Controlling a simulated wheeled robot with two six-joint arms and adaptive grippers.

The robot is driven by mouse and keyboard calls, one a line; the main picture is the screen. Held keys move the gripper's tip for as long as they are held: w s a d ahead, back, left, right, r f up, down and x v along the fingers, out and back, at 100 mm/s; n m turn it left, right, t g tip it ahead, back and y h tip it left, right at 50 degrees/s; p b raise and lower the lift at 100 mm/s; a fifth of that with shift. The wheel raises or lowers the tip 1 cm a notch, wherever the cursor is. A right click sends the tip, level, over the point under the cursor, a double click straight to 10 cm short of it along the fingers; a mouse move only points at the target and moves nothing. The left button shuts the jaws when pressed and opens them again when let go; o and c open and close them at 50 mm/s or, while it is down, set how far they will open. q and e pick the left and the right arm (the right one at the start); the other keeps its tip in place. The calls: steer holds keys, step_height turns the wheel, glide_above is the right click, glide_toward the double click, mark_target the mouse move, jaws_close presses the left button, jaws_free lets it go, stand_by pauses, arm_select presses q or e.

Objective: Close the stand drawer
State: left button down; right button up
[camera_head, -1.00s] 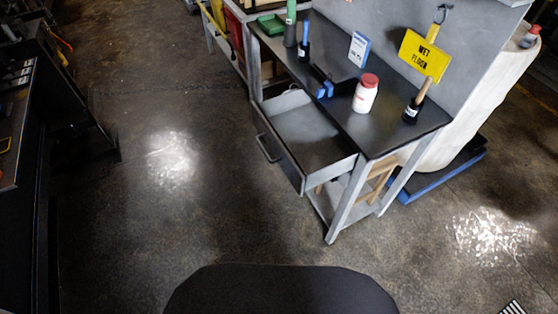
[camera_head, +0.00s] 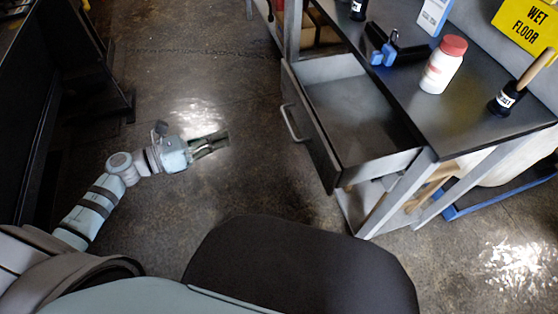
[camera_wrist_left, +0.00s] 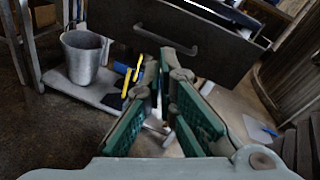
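The stand drawer (camera_head: 355,105) is pulled out from under the dark-topped stand (camera_head: 450,110) at the right of the head view. Its inside looks empty. Its dark front carries a grey bar handle (camera_head: 291,123), which faces left. The drawer front (camera_wrist_left: 200,42) and handle (camera_wrist_left: 168,41) also show at the top of the left wrist view. My left gripper (camera_head: 221,142) is over the floor left of the drawer, pointing toward it and apart from the handle. My right gripper is out of view.
A metal bucket (camera_wrist_left: 84,57) stands on a low shelf. Floor between gripper and drawer is clear.

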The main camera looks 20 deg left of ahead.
arm_select(q)
steer(key=w+d+f+m+g, duration=0.1)
steer(key=w+d+m, duration=0.2)
steer(key=d, duration=0.4)
steer(key=w+d+f+m+g, duration=0.1)
steer(key=w+d+m+g, duration=0.1)
steer(key=d, duration=0.4)
steer(key=shift+w+d+f+m+h, duration=0.35)
steer(key=shift+w+d+m+h, duration=0.05)
steer(key=shift+w, duration=0.35)
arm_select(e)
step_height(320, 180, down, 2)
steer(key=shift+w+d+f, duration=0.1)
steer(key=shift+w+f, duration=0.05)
